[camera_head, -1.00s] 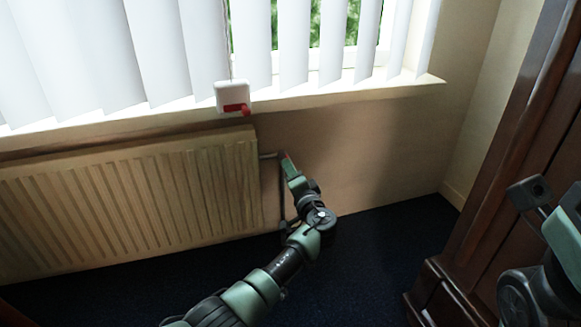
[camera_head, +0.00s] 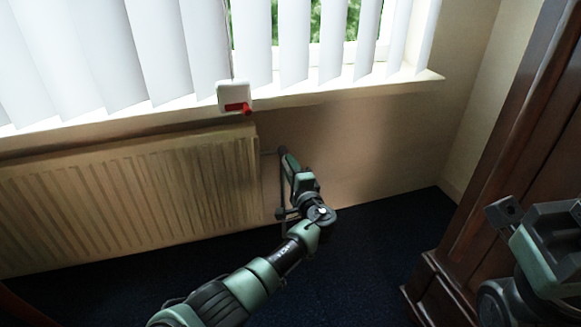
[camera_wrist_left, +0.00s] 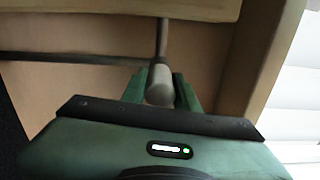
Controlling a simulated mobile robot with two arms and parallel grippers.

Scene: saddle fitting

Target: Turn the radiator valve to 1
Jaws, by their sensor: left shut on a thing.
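The radiator valve (camera_wrist_left: 160,84) shows in the left wrist view as a pale grey rounded knob on a pipe. My left gripper (camera_wrist_left: 160,92) has its two green fingers on either side of the knob and is shut on it. In the head view my left gripper (camera_head: 284,153) reaches the pipe at the radiator's right end and hides the valve there. No number or mark on the valve can be read. My right gripper (camera_head: 528,213) is at the right edge, away from the valve; its jaws cannot be made out.
The ribbed radiator (camera_head: 130,200) hangs under the windowsill (camera_head: 350,92). A white box with a red part (camera_head: 234,97) is at the sill's front edge. White blinds (camera_head: 300,40) hang above. Dark wooden furniture (camera_head: 490,165) stands at right. Dark carpet (camera_head: 370,240) is clear between.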

